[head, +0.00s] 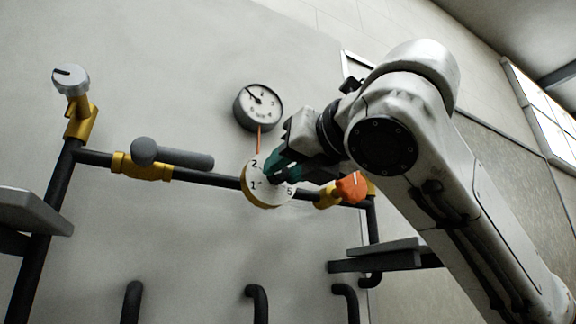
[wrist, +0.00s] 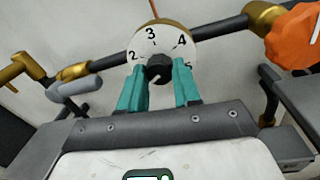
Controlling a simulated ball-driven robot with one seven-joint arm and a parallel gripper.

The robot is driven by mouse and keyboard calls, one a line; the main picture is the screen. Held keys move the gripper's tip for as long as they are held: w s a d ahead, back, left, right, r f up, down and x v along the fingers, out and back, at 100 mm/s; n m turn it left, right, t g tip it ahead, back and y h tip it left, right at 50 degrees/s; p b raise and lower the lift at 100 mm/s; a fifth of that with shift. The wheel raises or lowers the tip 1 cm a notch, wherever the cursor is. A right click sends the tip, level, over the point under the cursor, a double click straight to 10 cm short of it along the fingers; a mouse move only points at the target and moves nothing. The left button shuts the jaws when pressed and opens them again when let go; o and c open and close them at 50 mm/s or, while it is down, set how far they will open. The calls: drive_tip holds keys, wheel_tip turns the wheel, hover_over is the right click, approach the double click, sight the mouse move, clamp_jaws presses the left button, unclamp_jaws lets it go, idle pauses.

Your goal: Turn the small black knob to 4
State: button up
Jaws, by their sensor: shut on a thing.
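The small black knob (wrist: 158,68) sits at the centre of a round white dial (wrist: 172,40) with a brass-coloured rim.
A round gauge (head: 258,106) is on the wall above the dial. An orange knob (head: 351,187) is close to the right on the same dark pipe. A grey lever (head: 175,156) and a silver-capped valve (head: 70,80) are to the left. A grey shelf (head: 385,253) is below right.

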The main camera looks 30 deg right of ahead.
drive_tip(key=shift+c, duration=0.6)
